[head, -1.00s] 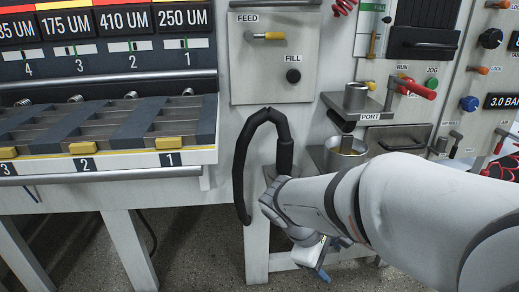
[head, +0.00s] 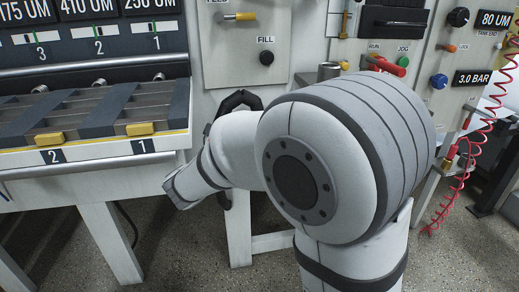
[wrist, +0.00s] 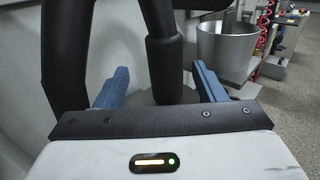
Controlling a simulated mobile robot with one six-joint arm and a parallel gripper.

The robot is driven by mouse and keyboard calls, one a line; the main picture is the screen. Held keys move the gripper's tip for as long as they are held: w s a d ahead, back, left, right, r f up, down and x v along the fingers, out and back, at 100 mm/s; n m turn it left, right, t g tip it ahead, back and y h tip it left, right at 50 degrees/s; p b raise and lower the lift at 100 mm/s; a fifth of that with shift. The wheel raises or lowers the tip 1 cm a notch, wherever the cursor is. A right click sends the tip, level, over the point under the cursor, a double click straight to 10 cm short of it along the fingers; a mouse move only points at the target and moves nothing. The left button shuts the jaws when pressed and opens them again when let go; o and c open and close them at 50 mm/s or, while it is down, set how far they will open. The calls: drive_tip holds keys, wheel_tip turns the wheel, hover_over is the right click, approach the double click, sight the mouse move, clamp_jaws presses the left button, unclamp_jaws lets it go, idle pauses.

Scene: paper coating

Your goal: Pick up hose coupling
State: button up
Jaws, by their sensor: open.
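The black hose loops down in the wrist view, with one length (wrist: 66,55) at the left. Its other length ends in a thicker black sleeve, apparently the hose coupling (wrist: 165,68). My gripper (wrist: 160,82) is open, its blue fingers standing apart to the left and right of the sleeve's lower end. The sleeve appears between or just beyond the fingers; I cannot tell the exact depth, and no grip on it shows.
A steel pot (wrist: 226,45) stands close to the right finger in the wrist view. The panel with the FILL knob (head: 266,57) is above the hose. A slotted rack (head: 95,112) is at the left. A red coiled hose (head: 462,185) hangs at the right.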

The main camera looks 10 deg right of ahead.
drive_tip(key=b+x, duration=0.1)
drive_tip(key=x, duration=0.2)
drive_tip(key=b+x, duration=0.1)
drive_tip(key=shift+d+f+b, duration=0.3)
drive_tip(key=shift+d+f, duration=0.05)
drive_tip(key=shift+d, duration=0.1)
drive_tip(key=shift+w+d+r, duration=0.15)
drive_tip(key=shift+w+d, duration=0.05)
drive_tip(key=shift+c, duration=0.2)
clamp_jaws()
